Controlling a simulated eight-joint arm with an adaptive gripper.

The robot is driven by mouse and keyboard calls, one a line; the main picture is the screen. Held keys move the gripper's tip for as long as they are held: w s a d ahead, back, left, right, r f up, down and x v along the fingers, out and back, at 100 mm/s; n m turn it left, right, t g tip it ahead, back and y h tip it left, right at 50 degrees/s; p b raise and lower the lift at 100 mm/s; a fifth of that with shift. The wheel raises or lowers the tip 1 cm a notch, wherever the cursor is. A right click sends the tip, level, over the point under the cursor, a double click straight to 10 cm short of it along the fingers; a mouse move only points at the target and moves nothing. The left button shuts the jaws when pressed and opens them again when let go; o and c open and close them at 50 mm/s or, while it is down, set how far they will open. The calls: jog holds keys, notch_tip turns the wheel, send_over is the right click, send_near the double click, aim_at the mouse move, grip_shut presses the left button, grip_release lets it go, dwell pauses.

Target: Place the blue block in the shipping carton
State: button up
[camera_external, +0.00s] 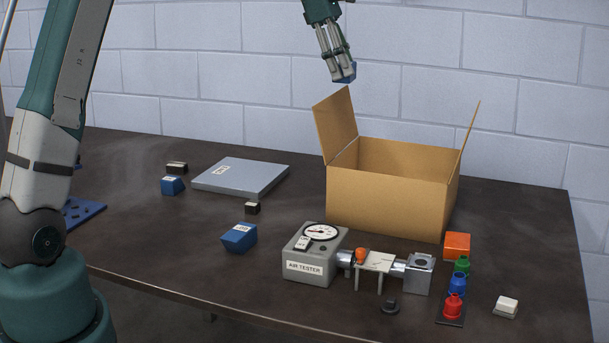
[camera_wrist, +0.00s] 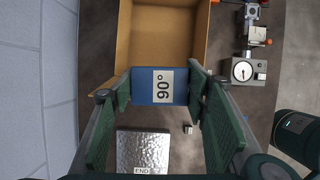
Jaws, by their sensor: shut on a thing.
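My gripper (camera_external: 343,77) is shut on a blue block (camera_external: 349,72) and holds it high in the air, near the carton's raised left flap. The shipping carton (camera_external: 388,200) stands open on the table with flaps up. In the wrist view the carton (camera_wrist: 125,45) lies just ahead of the block, its empty floor showing. Two other blue blocks rest on the table, one in front (camera_external: 239,237) and one farther left (camera_external: 172,186).
A grey air tester (camera_external: 308,255) with a dial stands before the carton. A flat grey plate (camera_external: 240,177) and small black blocks (camera_external: 252,208) lie left of the carton.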

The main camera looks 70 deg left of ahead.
jog(key=w+d, duration=1.1)
jog(key=d, duration=0.5)
notch_tip(320, 180, down, 26)
jog(key=shift+w, duration=0.15)
jog(key=shift+f+b, duration=0.35)
jog(key=shift+f, duration=2.8)
jog(key=shift+f, duration=1.85)
jog(key=shift+f, duration=0.1)
